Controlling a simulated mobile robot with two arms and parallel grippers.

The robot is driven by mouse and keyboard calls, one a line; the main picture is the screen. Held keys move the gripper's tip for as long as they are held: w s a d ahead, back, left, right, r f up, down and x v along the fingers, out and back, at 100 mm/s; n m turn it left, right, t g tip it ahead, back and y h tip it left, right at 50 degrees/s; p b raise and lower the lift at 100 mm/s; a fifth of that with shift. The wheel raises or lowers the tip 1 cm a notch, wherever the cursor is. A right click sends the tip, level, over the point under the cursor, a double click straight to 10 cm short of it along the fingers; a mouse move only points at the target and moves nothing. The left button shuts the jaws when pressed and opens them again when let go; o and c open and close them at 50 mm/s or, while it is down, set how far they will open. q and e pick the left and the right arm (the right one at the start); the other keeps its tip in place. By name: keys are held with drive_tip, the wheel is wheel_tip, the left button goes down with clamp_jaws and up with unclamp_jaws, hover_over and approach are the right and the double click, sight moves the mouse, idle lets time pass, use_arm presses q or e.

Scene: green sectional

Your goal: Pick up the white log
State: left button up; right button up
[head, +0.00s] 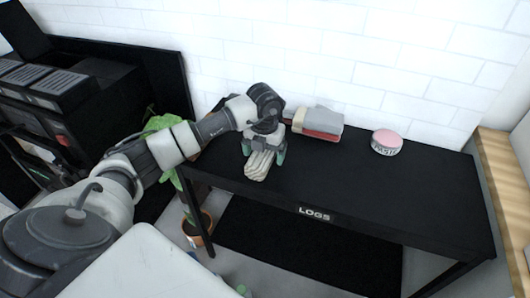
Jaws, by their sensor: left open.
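The white log (259,165) lies on the black table (350,187) near its left end. It looks pale and ridged, with one end toward the table's front edge. My left gripper (264,156) is right over it, pointing down, with one finger on each side of the log. The gripper's body hides the log's far end. The fingers look spread, and I cannot tell whether they touch the log. My right gripper is not in view.
A grey and red stack (321,124) lies behind the gripper near the wall. A round pink-topped tin (386,142) stands farther right. A potted plant (198,229) is left of the table.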

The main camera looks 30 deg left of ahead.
use_arm(q)
drive_tip(key=c, duration=1.2)
drive_tip(key=shift+r, duration=0.1)
